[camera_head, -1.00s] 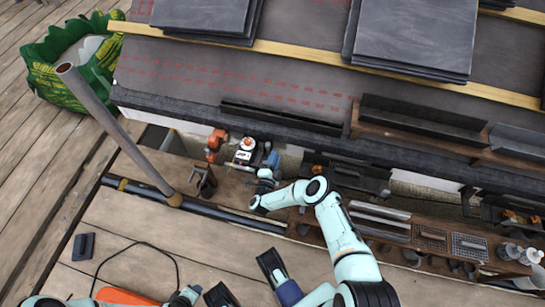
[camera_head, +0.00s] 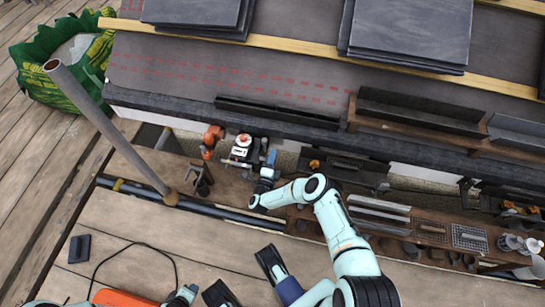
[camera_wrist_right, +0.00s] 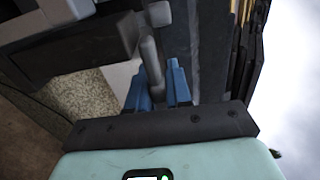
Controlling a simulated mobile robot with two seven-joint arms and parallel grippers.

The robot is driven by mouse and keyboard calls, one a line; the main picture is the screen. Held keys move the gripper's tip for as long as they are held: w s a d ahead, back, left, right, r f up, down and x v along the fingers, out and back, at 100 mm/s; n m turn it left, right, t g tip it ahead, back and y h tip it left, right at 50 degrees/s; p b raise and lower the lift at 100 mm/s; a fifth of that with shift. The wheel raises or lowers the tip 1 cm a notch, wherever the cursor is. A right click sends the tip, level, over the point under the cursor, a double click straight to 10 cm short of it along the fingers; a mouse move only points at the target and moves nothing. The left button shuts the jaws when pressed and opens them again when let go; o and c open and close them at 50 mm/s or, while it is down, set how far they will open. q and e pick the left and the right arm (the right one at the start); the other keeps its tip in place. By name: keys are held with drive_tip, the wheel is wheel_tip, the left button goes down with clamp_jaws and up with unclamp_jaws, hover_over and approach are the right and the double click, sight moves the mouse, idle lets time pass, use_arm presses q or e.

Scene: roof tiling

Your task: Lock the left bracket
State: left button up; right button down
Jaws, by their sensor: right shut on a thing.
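My right gripper (camera_head: 268,168) is at the eaves, just right of an orange-and-white item. In the right wrist view, its two blue fingers (camera_wrist_right: 158,88) are closed around a grey lever-like rod (camera_wrist_right: 151,62) with a rounded end. A dark bracket-like block (camera_wrist_right: 75,42) lies beside the rod. I cannot tell whether the rod belongs to the left bracket or whether that bracket is locked. In the head view the gripper and wrist hide much of this spot. Part of my left arm (camera_head: 183,297) shows at the bottom edge; its fingers are not clear.
An orange-and-white item (camera_head: 241,148) and an orange tool (camera_head: 212,138) sit left of the gripper. A slanted grey pipe (camera_head: 105,125) rises at left. A dark gutter length (camera_head: 275,113) lies along the roof edge. Slate stacks (camera_head: 410,32) lie higher up. Bare planks (camera_head: 170,235) are in front.

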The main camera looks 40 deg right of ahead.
drive_tip(key=shift+a+f, duration=0.1)
drive_tip(key=shift+a, duration=0.05)
drive_tip(key=c, duration=1.1)
unclamp_jaws()
drive_tip(key=p+v, duration=0.1)
drive_tip(key=v, duration=0.1)
drive_tip(key=shift+s+a, duration=0.25)
drive_tip(key=shift+a, duration=0.05)
use_arm(q)
drive_tip(key=s+d+r+g+p, duration=0.1)
drive_tip(key=s+d+r+p, duration=0.1)
drive_tip(key=s+r, duration=0.1)
drive_tip(key=shift+s+d+r+h, duration=0.25)
drive_tip(key=shift+s+r+h, duration=0.15)
drive_tip(key=shift+r, duration=0.1)
use_arm(e)
drive_tip(key=v, duration=1)
drive_tip(key=shift+s+a, duration=0.15)
drive_tip(key=shift+s, duration=0.15)
drive_tip(key=shift+w, duration=0.1)
